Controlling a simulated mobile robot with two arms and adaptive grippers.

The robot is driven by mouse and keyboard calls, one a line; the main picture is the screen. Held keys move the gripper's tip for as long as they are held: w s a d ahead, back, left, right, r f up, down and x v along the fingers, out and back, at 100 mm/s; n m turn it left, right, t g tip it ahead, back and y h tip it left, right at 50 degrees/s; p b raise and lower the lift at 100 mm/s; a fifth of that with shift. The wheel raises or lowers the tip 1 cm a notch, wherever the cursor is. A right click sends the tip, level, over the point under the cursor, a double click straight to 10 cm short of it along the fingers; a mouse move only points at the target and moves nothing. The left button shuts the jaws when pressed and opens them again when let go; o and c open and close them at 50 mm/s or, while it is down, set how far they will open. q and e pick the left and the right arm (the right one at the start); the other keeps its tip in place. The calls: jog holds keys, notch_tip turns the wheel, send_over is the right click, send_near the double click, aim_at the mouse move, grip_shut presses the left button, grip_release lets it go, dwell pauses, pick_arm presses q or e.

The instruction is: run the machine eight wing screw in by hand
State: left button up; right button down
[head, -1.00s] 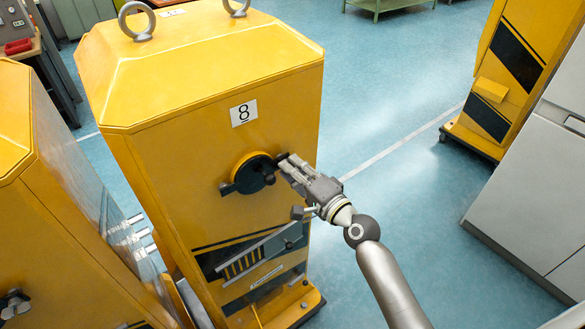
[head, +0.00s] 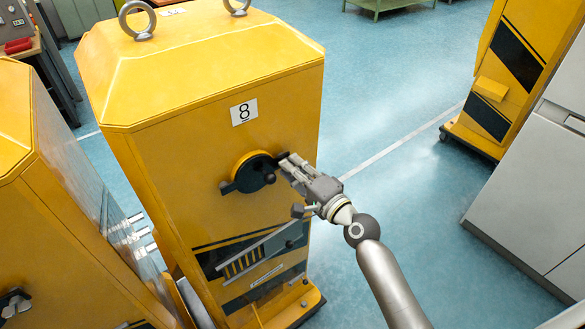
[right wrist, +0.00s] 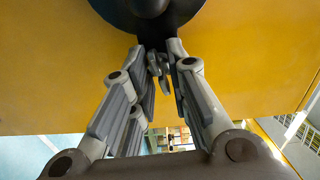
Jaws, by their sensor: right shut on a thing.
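The wing screw (head: 256,174) is black, with two wings and a round hub, on the yellow front of machine eight (head: 180,170), below its "8" label (head: 244,112). One wing points lower left and the other upper right. My right gripper (head: 284,164) comes from the right and is shut on the upper-right wing. In the right wrist view the fingertips (right wrist: 158,52) close on a part just below the dark hub (right wrist: 148,8).
Another yellow machine (head: 70,220) stands close on the left, with metal pins on its side. A further yellow machine (head: 500,85) and a light grey cabinet (head: 535,180) stand at the right. The blue floor (head: 390,110) between them is clear.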

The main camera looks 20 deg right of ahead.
jog(key=shift+d+f, duration=0.1)
jog(key=shift+f, duration=0.15)
dwell(0.4)
jog(key=c, duration=1.6)
grip_release()
jog(key=shift+c, duration=0.2)
jog(key=shift+s+d+r, duration=0.15)
jog(key=shift+s+d, duration=0.05)
jog(key=shift+d, duration=0.05)
jog(key=shift+s, duration=0.1)
jog(key=v, duration=1.2)
